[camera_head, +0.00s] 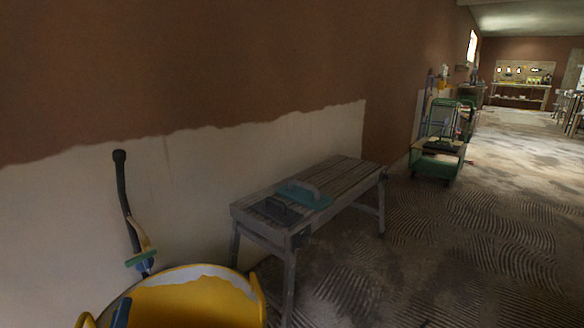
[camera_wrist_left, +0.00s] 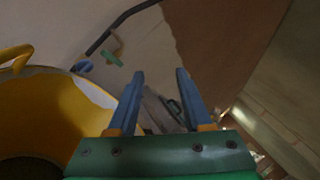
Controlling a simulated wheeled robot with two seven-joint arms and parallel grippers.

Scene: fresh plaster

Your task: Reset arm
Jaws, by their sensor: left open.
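My left gripper (camera_wrist_left: 160,74) shows in the left wrist view with two blue fingers spread apart and nothing between them. In the head view a blue piece that looks like a finger of it (camera_head: 122,312) stands in front of the bucket rim at the bottom left. A yellow bucket (camera_head: 258,296) with pale plaster on its inner wall is at the bottom; it also fills the left of the left wrist view (camera_wrist_left: 45,105). My right gripper is in neither view.
A tool with a black handle (camera_head: 122,190) stands behind the bucket by the half-plastered wall. A wooden bench (camera_head: 340,172) bears a trowel (camera_head: 305,196). A green cart (camera_head: 432,162) stands farther back. The floor at right is clear.

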